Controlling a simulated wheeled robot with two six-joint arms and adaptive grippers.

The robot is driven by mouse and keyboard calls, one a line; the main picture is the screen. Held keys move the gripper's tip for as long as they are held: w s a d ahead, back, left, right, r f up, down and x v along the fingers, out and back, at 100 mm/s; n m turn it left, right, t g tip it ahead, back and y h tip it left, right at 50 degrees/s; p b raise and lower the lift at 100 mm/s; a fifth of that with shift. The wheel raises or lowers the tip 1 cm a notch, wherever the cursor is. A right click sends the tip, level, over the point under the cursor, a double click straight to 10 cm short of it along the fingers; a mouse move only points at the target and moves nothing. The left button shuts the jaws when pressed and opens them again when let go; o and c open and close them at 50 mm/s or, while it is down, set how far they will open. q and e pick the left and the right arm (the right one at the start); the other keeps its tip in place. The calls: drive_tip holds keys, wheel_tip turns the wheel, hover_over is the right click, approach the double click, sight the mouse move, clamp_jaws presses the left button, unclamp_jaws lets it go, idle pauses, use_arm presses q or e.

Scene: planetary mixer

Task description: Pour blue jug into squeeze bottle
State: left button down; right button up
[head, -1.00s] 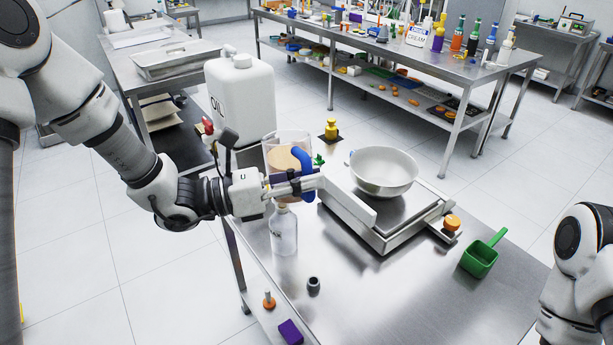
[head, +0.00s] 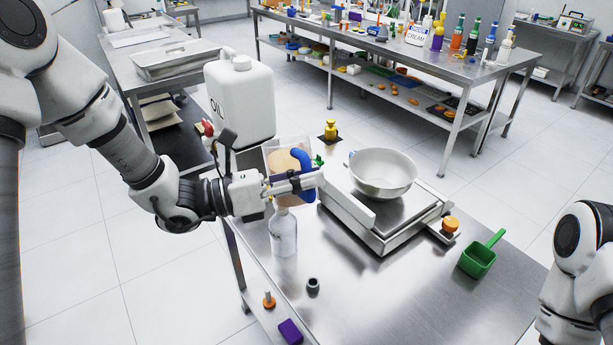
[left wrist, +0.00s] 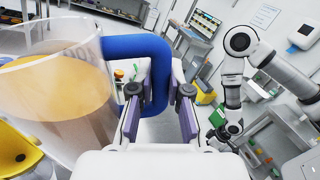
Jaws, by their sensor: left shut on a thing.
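The blue jug is a clear jug (head: 281,160) with a blue handle (head: 303,160), holding tan liquid. In the left wrist view it fills the left side, its handle (left wrist: 140,46) between my fingers. My left gripper (head: 313,180) is shut on the handle and holds the jug in the air, somewhat tilted. The squeeze bottle (head: 283,235) is clear, stands upright on the steel table and lies just below the jug. No stream of liquid is visible. My right arm shows at the right edge; its gripper is unclear.
A white oil canister (head: 240,98) stands close behind the jug. A scale (head: 400,225) with a steel bowl (head: 383,174) is to the right. A dark cap (head: 313,286), a purple block (head: 291,331) and a green scoop (head: 479,258) lie around. The table's front middle is clear.

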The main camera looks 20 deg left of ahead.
sight(297, 157)
use_arm(q)
drive_tip(key=shift+w+r+n+t+p, duration=0.1)
drive_tip(key=shift+r+n+t+p, duration=0.2)
drive_tip(key=shift+r+n+p, duration=0.35)
drive_tip(key=shift+w+a+r+n+p, duration=0.1)
drive_tip(key=shift+r+n+p, duration=0.2)
drive_tip(key=shift+n+p, duration=0.25)
drive_tip(key=shift+r, duration=0.1)
drive_tip(key=shift+w+a+r+n+t+p, duration=0.25)
drive_tip(key=shift+n+p, duration=0.2)
drive_tip(key=shift+n, duration=0.25)
drive_tip(key=shift+w+a+r+n+t+p, duration=0.1)
drive_tip(key=shift+w+r+n+t+p, duration=0.1)
drive_tip(key=shift+n+p, duration=0.35)
idle(4.1)
drive_tip(key=shift+w+a+r+n, duration=0.1)
drive_tip(key=shift+w+a+n, duration=0.05)
drive_tip(key=shift+n, duration=0.5)
idle(0.7)
